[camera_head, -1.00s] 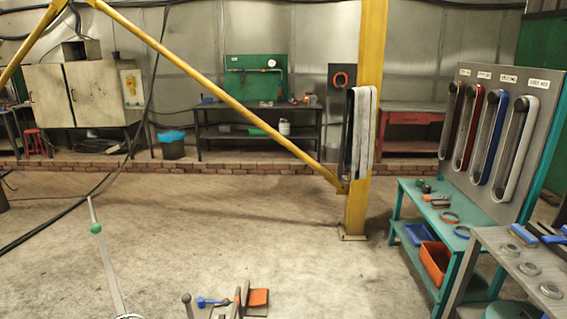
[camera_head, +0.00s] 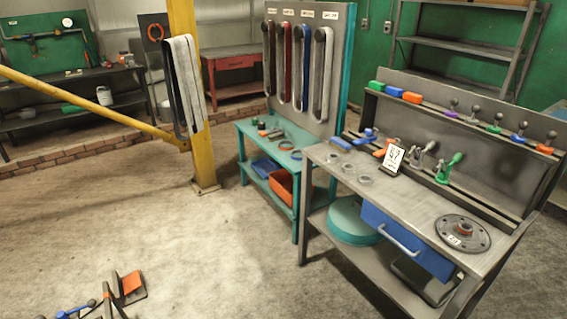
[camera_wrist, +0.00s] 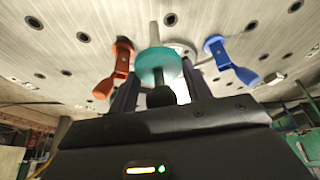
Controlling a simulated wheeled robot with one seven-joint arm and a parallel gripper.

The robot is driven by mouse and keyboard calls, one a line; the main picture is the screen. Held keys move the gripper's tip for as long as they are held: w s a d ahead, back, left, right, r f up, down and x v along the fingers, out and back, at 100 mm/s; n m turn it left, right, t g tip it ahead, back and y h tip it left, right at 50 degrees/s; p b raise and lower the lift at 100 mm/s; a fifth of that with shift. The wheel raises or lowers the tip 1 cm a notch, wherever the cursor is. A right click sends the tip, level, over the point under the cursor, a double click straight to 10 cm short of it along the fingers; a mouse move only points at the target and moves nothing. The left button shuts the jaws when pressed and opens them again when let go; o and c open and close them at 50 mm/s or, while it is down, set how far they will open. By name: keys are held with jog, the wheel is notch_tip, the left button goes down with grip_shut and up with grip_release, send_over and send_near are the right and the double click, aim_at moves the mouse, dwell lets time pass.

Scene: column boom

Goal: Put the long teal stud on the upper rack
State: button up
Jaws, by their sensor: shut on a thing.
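In the wrist view my gripper (camera_wrist: 160,92) is shut on the teal stud (camera_wrist: 157,66). The stud shows a wide teal collar, a grey shaft beyond it and a dark round knob near the palm. A grey plate with holes fills the background behind it; I cannot tell whether the stud touches it. The gripper and stud are not in the head view. The upper rack (camera_head: 432,108) is the high ledge along the back of the grey bench at right. It bears green, blue and orange blocks at its left and several knobbed studs with coloured collars.
The grey bench (camera_head: 395,200) bears rings, clamps, a numbered card (camera_head: 394,158) and a round flange (camera_head: 462,233). A teal bench (camera_head: 250,135) and yellow post (camera_head: 185,90) stand left of it. Orange (camera_wrist: 117,72) and blue (camera_wrist: 228,62) clamps flank the stud.

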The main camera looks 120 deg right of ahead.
jog(key=p, duration=0.1)
jog(key=d+r+p, duration=0.1)
jog(key=p, duration=0.1)
jog(key=shift+s+d, duration=0.15)
jog(key=shift+d, duration=0.15)
jog(key=s+d+r+m+p, duration=0.2)
jog(key=s+d+p, duration=0.7)
jog(key=p, duration=1.3)
jog(key=shift+d+r+h, duration=0.4)
jog(key=shift+d+r, duration=0.1)
jog(key=shift+r, duration=0.3)
jog(key=shift+s, duration=0.1)
jog(key=shift+f, duration=0.1)
